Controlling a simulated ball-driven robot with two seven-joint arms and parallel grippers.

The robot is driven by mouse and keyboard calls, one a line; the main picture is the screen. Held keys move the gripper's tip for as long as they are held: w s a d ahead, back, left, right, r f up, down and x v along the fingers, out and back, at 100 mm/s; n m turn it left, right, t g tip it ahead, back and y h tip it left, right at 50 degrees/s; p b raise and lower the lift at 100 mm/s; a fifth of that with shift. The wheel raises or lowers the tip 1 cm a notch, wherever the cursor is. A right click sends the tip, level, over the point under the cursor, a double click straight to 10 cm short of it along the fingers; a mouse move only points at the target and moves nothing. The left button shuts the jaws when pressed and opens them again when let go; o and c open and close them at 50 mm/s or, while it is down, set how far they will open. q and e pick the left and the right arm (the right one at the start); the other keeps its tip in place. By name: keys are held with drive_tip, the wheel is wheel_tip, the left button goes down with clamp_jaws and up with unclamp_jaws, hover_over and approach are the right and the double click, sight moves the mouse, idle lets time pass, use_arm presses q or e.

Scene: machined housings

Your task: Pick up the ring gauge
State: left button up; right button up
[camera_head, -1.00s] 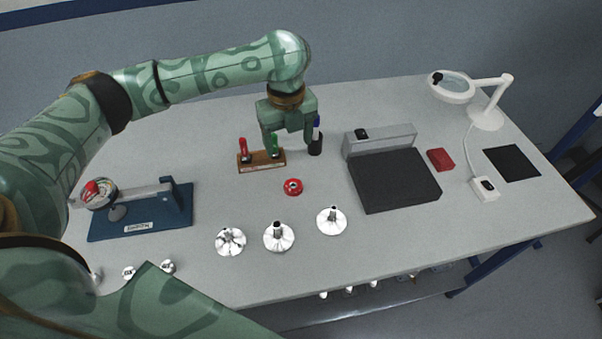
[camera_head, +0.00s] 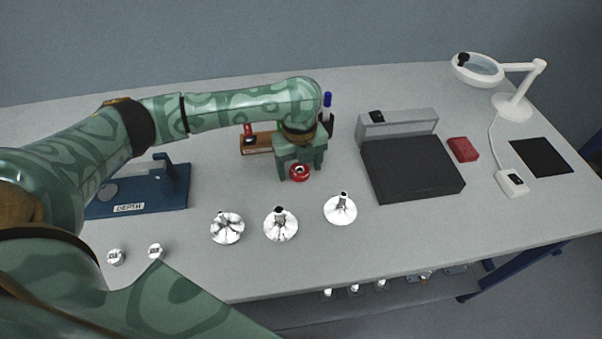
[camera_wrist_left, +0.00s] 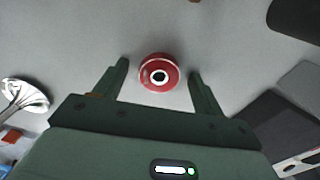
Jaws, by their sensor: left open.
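The ring gauge is a small red ring (camera_head: 299,172) with a pale-rimmed dark hole, lying on the grey table in the head view. In the left wrist view the red ring (camera_wrist_left: 159,73) lies between and slightly beyond the two fingertips. My left gripper (camera_head: 298,175) is open above it, with a finger on each side and a gap to the ring on both sides. The left gripper's fingers also show in the left wrist view (camera_wrist_left: 159,72). I cannot tell how high the fingertips are above the table. My right gripper is not in view.
Several silvery finned housings, one of them here (camera_head: 281,224), stand in front of the ring. A wooden rack (camera_head: 257,144) and a pen holder are behind the gripper. A dark plate (camera_head: 412,168) lies to the right, a blue depth stand (camera_head: 150,192) to the left.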

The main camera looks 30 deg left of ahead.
use_arm(q)
drive_tip(key=shift+r, duration=0.15)
drive_tip(key=shift+c, duration=0.5)
drive_tip(key=c, duration=1.2)
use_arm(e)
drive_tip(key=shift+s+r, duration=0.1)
use_arm(q)
drive_tip(key=shift+o, duration=0.2)
drive_tip(key=shift+r, duration=0.1)
